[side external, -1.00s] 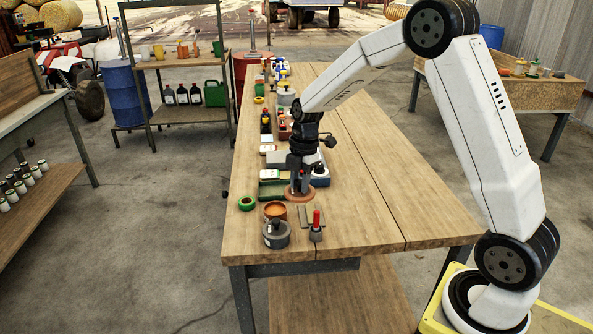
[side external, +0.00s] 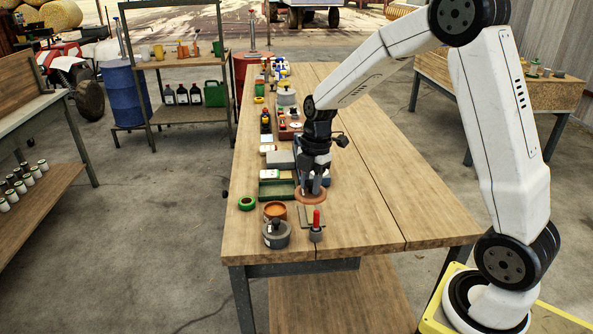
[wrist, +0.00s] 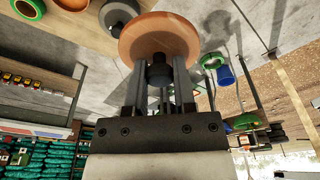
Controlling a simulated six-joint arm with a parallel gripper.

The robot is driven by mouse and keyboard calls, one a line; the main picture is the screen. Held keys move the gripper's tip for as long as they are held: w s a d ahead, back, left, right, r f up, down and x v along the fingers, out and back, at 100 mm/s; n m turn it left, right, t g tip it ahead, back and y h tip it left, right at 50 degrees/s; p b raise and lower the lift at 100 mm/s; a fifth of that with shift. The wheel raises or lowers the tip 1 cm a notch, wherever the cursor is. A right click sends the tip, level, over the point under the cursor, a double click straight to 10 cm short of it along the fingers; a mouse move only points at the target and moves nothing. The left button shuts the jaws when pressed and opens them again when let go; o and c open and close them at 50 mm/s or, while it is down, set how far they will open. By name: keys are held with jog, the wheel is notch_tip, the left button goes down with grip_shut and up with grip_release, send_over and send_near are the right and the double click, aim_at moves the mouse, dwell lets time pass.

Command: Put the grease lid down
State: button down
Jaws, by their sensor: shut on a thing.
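The grease lid is a flat orange-brown disc (side external: 310,198) with a dark knob, which shows in the wrist view (wrist: 160,36). My gripper (side external: 311,187) points down and is shut on the knob, with one finger on each side of it in the wrist view (wrist: 160,75). The disc is level and at or just above the bench top; I cannot tell whether it touches. An open orange tin (side external: 275,210) stands just left and nearer the camera, apart from the lid.
A grey lidded pot (side external: 276,236), a red-handled tool (side external: 316,228) and a flat scraper-like piece (side external: 305,214) are in front of the lid. A green ring (side external: 247,203) is at the left edge. A green tray (side external: 275,190) is close behind left. The bench right of the lid (side external: 375,200) is clear.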

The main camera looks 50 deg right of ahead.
jog(key=shift+d, duration=0.1)
jog(key=d+m, duration=0.2)
jog(key=m, duration=0.1)
jog(key=shift+d+f+m, duration=0.25)
jog(key=shift+f+m, duration=0.05)
jog(key=shift+f, duration=0.05)
jog(key=s+d+f+m+t+h, duration=0.1)
jog(key=d+f+m, duration=0.1)
jog(key=d+m, duration=0.8)
jog(key=shift+s+f+m+t+h, duration=0.25)
jog(key=shift+m+t+h, duration=0.15)
jog(key=shift+m, duration=1.8)
jog(key=shift+w, duration=0.1)
jog(key=shift+w+d+f, duration=0.8)
jog(key=shift+w+f, duration=0.75)
jog(key=shift+w, duration=0.5)
jog(key=shift+w+d+f, duration=0.85)
jog(key=shift+w+f, duration=0.75)
jog(key=shift+w, duration=0.5)
jog(key=shift+w+d+f, duration=0.8)
jog(key=shift+w+f, duration=0.75)
jog(key=shift+w, duration=0.5)
